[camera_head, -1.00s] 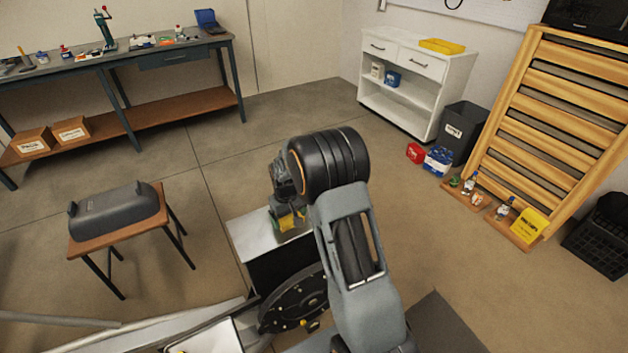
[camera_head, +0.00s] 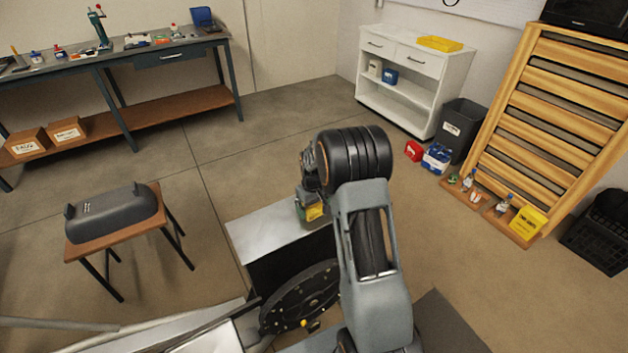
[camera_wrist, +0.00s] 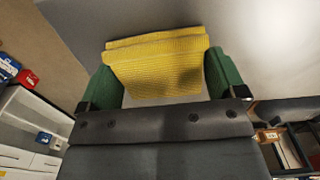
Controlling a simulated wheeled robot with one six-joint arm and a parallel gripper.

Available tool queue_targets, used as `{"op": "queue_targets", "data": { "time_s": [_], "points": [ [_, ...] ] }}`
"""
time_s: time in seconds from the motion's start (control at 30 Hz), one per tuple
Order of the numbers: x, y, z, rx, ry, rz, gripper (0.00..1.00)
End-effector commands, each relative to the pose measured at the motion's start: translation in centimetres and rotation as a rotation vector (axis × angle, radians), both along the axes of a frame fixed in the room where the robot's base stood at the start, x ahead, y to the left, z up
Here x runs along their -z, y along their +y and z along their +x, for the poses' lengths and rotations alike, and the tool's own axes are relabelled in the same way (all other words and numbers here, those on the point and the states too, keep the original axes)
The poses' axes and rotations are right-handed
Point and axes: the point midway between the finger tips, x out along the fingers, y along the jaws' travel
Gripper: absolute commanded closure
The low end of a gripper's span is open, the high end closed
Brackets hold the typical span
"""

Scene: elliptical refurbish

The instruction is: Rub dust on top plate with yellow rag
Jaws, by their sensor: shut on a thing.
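The yellow rag (camera_wrist: 158,68) is between the green fingers of my gripper (camera_wrist: 163,78) in the wrist view; it looks folded and ribbed. In the head view the rag (camera_head: 315,212) shows as a small yellow patch under my gripper (camera_head: 309,208), at the right part of the pale top plate (camera_head: 265,236). My gripper is shut on the rag. The plate lies on a dark box-like body. In the wrist view the grey plate surface (camera_wrist: 262,40) lies beyond the rag. I cannot tell whether the rag touches it, and no dust can be made out.
A dark disc (camera_head: 300,298) stands in front of the plate. A small stool (camera_head: 118,242) bears a grey cover (camera_head: 112,212) at the left. A workbench (camera_head: 110,57), a white cabinet (camera_head: 412,78) and a slatted wooden rack (camera_head: 550,125) stand farther off. Open floor lies between.

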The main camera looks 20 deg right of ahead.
Motion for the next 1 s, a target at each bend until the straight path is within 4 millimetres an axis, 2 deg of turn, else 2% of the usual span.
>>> {"op": "queue_targets", "data": {
  "time_s": [0.1, 0.17, 0.27, 0.8, 1.0],
  "points": [
    [0.1, -0.8, 0.0, -0.005, 0.001, 0.0, 0.32],
    [-0.6, -0.8, 0.1, -0.007, 0.002, 0.0, 0.32],
    [-3.0, -0.7, 0.1, -0.009, -0.004, -0.001, 0.32],
    [-7.5, -0.4, 0.1, -0.012, -0.001, 0.0, 0.32],
    [-8.3, -0.4, 0.1, -0.013, 0.001, 0.0, 0.32]
  ]
}}
